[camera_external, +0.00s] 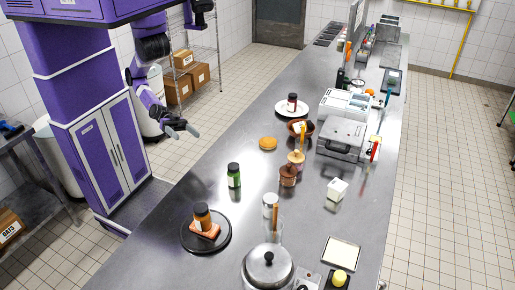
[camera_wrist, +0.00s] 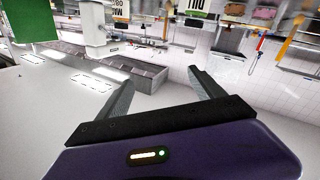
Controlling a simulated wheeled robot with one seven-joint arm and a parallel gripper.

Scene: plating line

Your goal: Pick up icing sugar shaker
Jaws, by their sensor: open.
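A pale cylindrical container (camera_external: 270,204) stands upright on the steel counter, near the front middle, just behind a clear vessel; it looks like the icing sugar shaker, but I cannot read a label. My gripper (camera_external: 183,128) hangs off the counter's left edge, well to the left of and beyond that container. In the wrist view my gripper (camera_wrist: 162,88) is open, with nothing between its two fingers. I cannot make out the shaker in the wrist view.
The counter's left edge strip is mostly clear.

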